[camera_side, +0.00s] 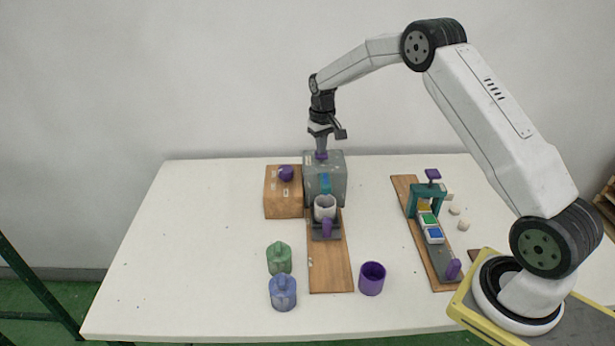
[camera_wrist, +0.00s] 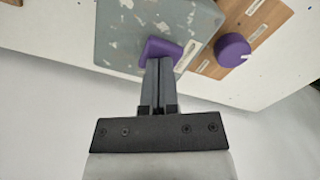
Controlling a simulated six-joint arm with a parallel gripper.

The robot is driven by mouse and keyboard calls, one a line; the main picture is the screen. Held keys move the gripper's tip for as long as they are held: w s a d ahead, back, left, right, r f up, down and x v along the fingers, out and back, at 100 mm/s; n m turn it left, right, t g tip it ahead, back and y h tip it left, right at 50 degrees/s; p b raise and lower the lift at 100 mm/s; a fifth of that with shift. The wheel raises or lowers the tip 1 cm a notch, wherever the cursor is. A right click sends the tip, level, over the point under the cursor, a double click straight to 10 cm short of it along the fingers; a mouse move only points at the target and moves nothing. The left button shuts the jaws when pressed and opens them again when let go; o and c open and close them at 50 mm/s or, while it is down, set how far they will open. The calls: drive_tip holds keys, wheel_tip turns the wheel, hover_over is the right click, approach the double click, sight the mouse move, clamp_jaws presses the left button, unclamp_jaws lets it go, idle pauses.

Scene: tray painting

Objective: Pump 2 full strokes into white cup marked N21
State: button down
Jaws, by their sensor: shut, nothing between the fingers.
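A white cup (camera_side: 325,211) stands on a dark holder below the teal spout (camera_side: 325,183) of a grey pump box (camera_side: 338,172). Any mark on the cup is too small to read. A purple pump head (camera_side: 321,155) sits on top of the box and also shows in the wrist view (camera_wrist: 158,48). My gripper (camera_side: 321,150) is shut and points down at the pump head, with its fingertips (camera_wrist: 159,62) at or just above it. I cannot tell whether they touch. Nothing is between the fingers.
A wooden box (camera_side: 283,204) with a purple knob (camera_side: 286,173) stands left of the pump. A purple handle (camera_side: 327,229) is in front of the white cup. Green (camera_side: 280,259), blue (camera_side: 283,294) and purple (camera_side: 372,279) cups stand nearer. A teal-framed station (camera_side: 427,195) stands right.

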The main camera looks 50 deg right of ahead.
drive_tip(key=shift+r, duration=2)
drive_tip(key=shift+f, duration=2.6)
drive_tip(key=shift+r, duration=2.55)
drive_tip(key=shift+r, duration=0.1)
drive_tip(key=shift+r, duration=2.45)
